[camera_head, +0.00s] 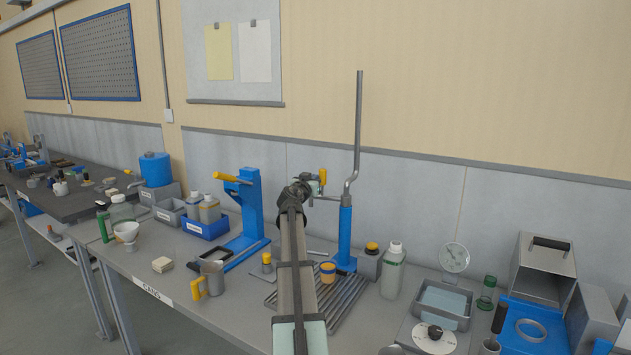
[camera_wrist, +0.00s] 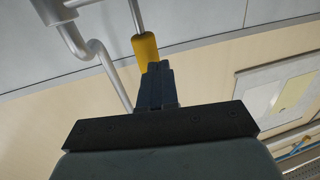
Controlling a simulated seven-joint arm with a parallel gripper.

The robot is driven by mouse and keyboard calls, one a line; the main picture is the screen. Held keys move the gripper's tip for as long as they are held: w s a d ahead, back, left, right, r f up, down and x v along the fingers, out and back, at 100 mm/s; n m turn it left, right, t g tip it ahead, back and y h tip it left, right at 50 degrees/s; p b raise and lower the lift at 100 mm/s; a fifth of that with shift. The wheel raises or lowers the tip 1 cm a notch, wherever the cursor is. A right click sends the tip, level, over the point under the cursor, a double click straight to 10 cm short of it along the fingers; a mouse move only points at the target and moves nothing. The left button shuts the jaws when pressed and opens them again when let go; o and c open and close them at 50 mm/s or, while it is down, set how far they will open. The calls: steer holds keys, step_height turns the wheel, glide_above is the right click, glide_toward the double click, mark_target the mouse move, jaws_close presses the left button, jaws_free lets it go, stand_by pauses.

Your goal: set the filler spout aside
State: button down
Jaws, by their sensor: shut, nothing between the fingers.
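The filler stand is a blue post (camera_head: 345,235) on the bench, with a bent grey pipe (camera_head: 358,120) rising from its top. A thin grey arm reaches left from the post and carries a yellow grip (camera_head: 322,175); I take this arm as the spout, but cannot be sure. In the wrist view the yellow grip (camera_wrist: 146,47) sits on a grey rod just beyond my fingertips, with the bent pipe (camera_wrist: 85,45) to its left. My gripper (camera_wrist: 155,72) is shut and empty, its tips against or very close to the grip; contact is unclear.
An orange-topped can (camera_head: 327,272) stands by the post's foot on a slatted rack (camera_head: 345,300). A blue lever press (camera_head: 247,210) stands left. A bottle (camera_head: 393,270), gauge (camera_head: 454,258) and grey tray (camera_head: 443,303) crowd the right. The wall is close behind.

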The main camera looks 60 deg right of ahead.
steer(key=a, duration=1.2)
steer(key=shift+s+a, duration=0.15)
steer(key=shift+a, duration=0.25)
steer(key=shift+f, duration=0.1)
